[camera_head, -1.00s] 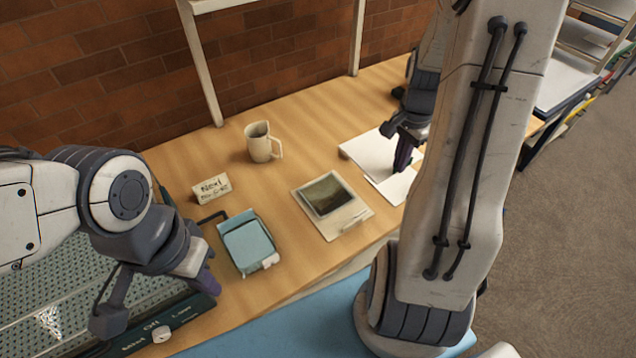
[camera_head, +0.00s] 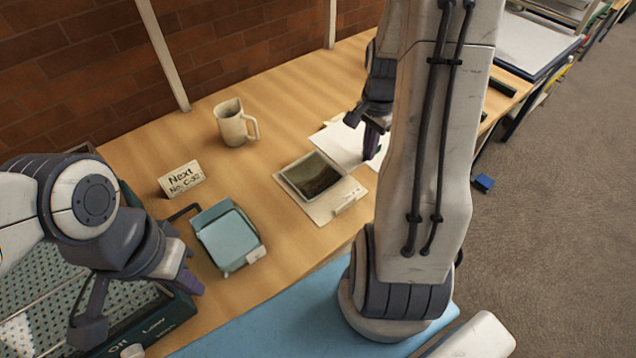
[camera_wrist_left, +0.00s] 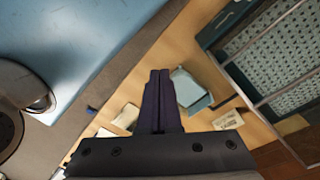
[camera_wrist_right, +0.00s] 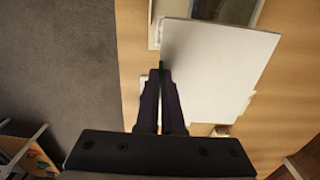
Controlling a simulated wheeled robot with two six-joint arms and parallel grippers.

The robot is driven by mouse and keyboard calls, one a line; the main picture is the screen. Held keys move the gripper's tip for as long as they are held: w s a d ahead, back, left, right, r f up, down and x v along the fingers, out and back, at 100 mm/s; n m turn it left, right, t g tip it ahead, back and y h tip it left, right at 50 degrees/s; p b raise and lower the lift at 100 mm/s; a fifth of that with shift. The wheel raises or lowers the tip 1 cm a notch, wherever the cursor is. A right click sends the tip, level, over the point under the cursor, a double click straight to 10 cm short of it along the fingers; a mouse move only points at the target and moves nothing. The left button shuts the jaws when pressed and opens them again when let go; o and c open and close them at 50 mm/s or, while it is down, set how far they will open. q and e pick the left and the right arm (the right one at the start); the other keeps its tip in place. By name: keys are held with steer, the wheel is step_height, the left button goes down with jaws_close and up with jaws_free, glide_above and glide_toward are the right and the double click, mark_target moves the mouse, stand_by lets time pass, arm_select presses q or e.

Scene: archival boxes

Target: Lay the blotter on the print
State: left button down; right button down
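The print (camera_head: 313,175) is a dark landscape picture on a cream mount, lying flat on the table; its edge shows at the top of the right wrist view (camera_wrist_right: 227,10). The blotter (camera_head: 343,145) is a plain white sheet behind and right of the print. In the right wrist view the blotter (camera_wrist_right: 215,75) overlaps part of the mount. My right gripper (camera_wrist_right: 160,70) has its fingers nearly together at the blotter's edge and appears to pinch it. My left gripper (camera_wrist_left: 157,75) is shut and empty; it shows at the lower left in the head view (camera_head: 190,280).
A pale blue tray (camera_head: 228,238) stands left of the print. A card sign (camera_head: 181,179) and a cream jug (camera_head: 231,124) are behind it. A perforated device with a dial (camera_head: 133,350) is at the left. A blue block (camera_head: 484,183) lies on the floor.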

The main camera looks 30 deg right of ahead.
steer(key=a+f, duration=0.2)
steer(key=a, duration=0.1)
steer(key=w+a+f, duration=0.1)
steer(key=a+f, duration=0.1)
steer(key=a, duration=0.1)
steer(key=w+a+f+p, duration=0.1)
steer(key=a+f, duration=0.1)
steer(key=a, duration=0.2)
steer(key=shift+w+f, duration=0.1)
steer(key=shift+w, duration=0.05)
steer(key=shift+f, duration=1.95)
steer(key=shift+f, duration=0.15)
steer(key=c, duration=1.1)
jaws_free()
steer(key=shift+o, duration=0.2)
step_height(320, 180, up, 12)
steer(key=shift+r, duration=0.2)
